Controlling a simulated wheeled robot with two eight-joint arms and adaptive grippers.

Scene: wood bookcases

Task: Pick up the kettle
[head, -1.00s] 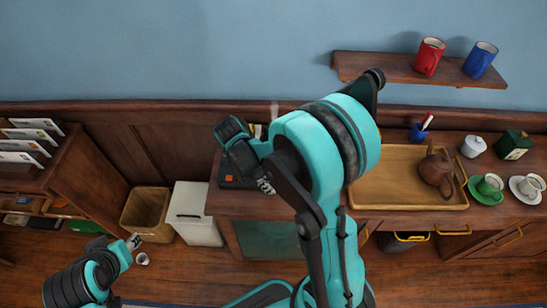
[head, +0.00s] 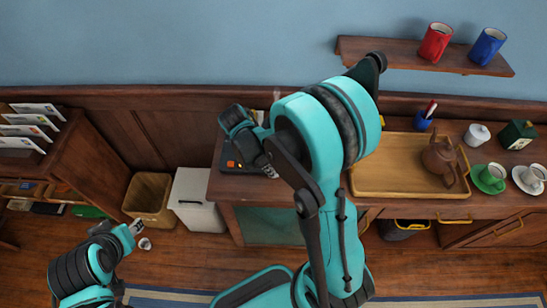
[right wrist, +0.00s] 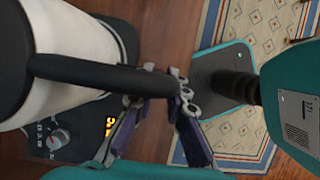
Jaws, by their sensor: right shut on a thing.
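The kettle (right wrist: 75,48) fills the left of the right wrist view, with a cream body, a black lid and a black bar handle. My right gripper (right wrist: 168,88) is shut on the handle's end. It also shows in the head view (head: 270,172), where my arm hides nearly all of the kettle. The dark kettle base (right wrist: 50,143) has a knob and a lit orange display. I cannot tell whether the kettle touches it. My left gripper (head: 137,227) hangs low at the left, away from the counter; its jaws are too small to read.
A wooden tray (head: 385,180) with a brown teapot (head: 438,160) lies right of my right arm. Cups on saucers stand beyond. A wall shelf (head: 395,62) holds two mugs. A white bin (head: 197,203) and a brown bin (head: 150,197) stand left of the counter.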

